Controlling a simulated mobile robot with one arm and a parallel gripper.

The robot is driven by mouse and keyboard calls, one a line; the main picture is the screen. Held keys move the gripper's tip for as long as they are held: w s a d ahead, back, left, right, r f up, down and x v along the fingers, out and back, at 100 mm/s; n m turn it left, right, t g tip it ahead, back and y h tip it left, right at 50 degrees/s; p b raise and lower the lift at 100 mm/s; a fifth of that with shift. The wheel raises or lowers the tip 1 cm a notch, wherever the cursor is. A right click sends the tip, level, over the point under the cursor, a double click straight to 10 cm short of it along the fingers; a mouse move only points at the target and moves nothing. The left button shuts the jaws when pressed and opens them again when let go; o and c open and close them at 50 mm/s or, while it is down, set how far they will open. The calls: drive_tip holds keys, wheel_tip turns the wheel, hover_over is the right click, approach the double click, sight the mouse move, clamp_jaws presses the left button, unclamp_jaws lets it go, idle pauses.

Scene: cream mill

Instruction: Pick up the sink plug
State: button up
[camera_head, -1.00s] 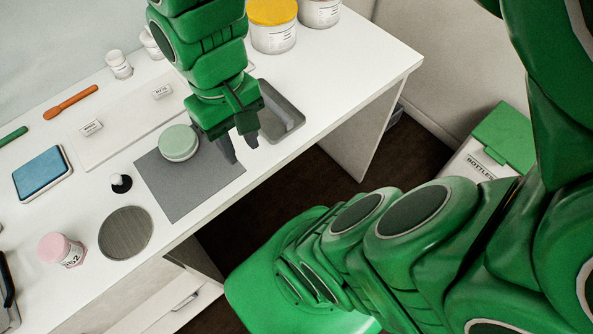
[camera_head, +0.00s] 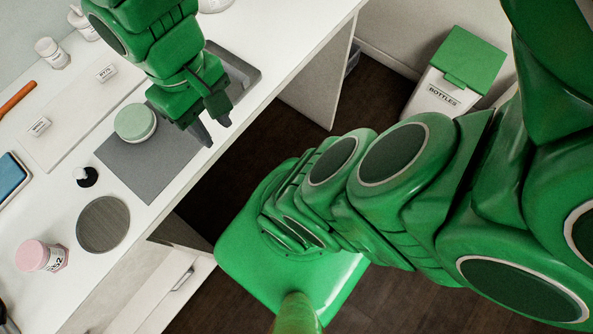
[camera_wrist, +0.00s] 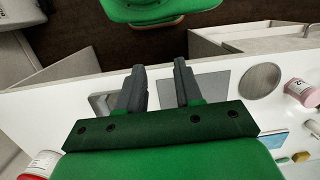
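The sink plug (camera_head: 86,177) looks like a small black disc with a white knob. It stands on the white counter, left of the grey mat (camera_head: 150,170) and above the round metal disc (camera_head: 103,224) in the head view. I cannot make it out in the wrist view. My gripper (camera_head: 212,130) is open and empty above the counter's front edge, to the right of the plug and near the mat's right corner. Its two fingers stand apart in the wrist view (camera_wrist: 158,65).
A pale green round tub (camera_head: 135,123) stands on the mat. A pink-lidded jar (camera_head: 40,256) stands beyond the metal disc. A grey tray (camera_head: 238,75) lies behind my gripper. A white bin with a green lid (camera_head: 455,75) stands on the dark floor.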

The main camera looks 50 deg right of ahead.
drive_tip(key=shift+d+f, duration=0.1)
drive_tip(key=shift+d, duration=0.5)
drive_tip(key=o, duration=0.4)
drive_tip(key=shift+w+d+f+m, duration=0.1)
drive_tip(key=shift+m, duration=0.2)
drive_tip(key=m+g+y, duration=0.2)
drive_tip(key=m+y, duration=0.8)
hover_over(78, 171)
drive_tip(key=s+d, duration=0.6)
wheel_tip(78, 171, down, 8)
drive_tip(key=w+f+m+y, duration=0.1)
drive_tip(key=w, duration=0.1)
drive_tip(key=w+f+m, duration=0.1)
drive_tip(key=w+m, duration=0.1)
drive_tip(key=w+a+f+m+t+y, duration=0.1)
drive_tip(key=w+f+m, duration=0.1)
drive_tip(key=shift+w+f+y, duration=0.1)
drive_tip(key=shift+y, duration=0.2)
drive_tip(key=shift+w+d+f+m, duration=0.1)
drive_tip(key=shift+w+f+m, duration=0.2)
drive_tip(key=shift+w+f, duration=0.05)
drive_tip(key=shift+x, duration=3.9)
